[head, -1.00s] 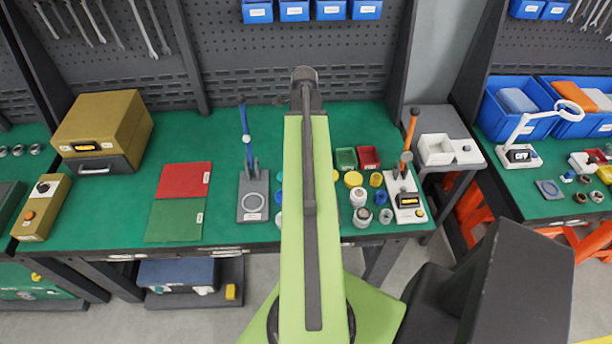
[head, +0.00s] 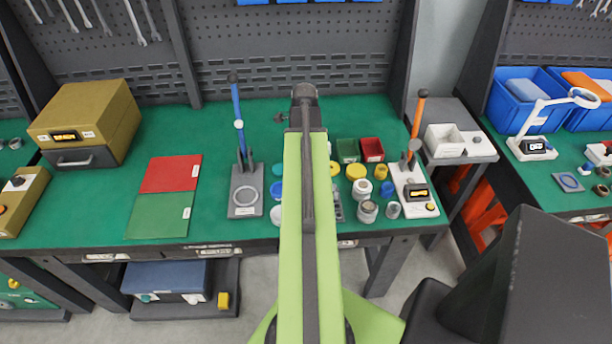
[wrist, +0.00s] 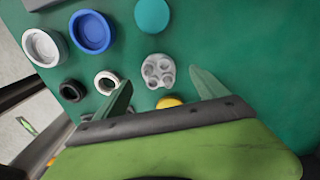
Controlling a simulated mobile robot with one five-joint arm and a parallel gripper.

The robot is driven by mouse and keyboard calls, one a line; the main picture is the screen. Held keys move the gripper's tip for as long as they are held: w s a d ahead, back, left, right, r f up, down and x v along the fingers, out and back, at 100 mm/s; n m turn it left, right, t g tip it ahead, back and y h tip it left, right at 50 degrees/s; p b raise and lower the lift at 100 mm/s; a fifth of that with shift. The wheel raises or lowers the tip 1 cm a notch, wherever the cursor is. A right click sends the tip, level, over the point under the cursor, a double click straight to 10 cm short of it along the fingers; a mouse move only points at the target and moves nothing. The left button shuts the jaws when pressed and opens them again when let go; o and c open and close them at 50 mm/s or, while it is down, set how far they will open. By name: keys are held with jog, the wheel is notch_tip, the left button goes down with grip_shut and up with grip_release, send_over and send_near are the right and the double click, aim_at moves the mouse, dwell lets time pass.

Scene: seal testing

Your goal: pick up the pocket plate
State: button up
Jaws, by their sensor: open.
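A small pale grey plate with several round pockets, which looks like the pocket plate (wrist: 158,71), lies on the green mat in the wrist view. My gripper (wrist: 160,78) is open, with one green finger to the left of the plate and the other to its right. The plate appears between and just beyond the fingertips, and nothing is held. I cannot tell the height of the fingers above the mat. In the head view my green arm hides the gripper and much of the bench middle.
In the wrist view, a teal disc (wrist: 152,16), a blue cap (wrist: 92,32), a white cup (wrist: 44,47), and dark (wrist: 72,90) and white (wrist: 106,82) rings surround the plate. A yellow piece (wrist: 169,102) is partly hidden by my gripper. Lever presses stand left (head: 246,190) and right (head: 412,190).

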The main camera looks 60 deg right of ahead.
jog(key=f+b, duration=0.1)
jog(key=f, duration=0.1)
jog(key=f+b, duration=0.2)
jog(key=shift+s+f+b, duration=0.2)
jog(key=shift+f+b, duration=0.1)
jog(key=shift+r, duration=0.2)
jog(key=shift+c, duration=0.4)
jog(key=c, duration=1.5)
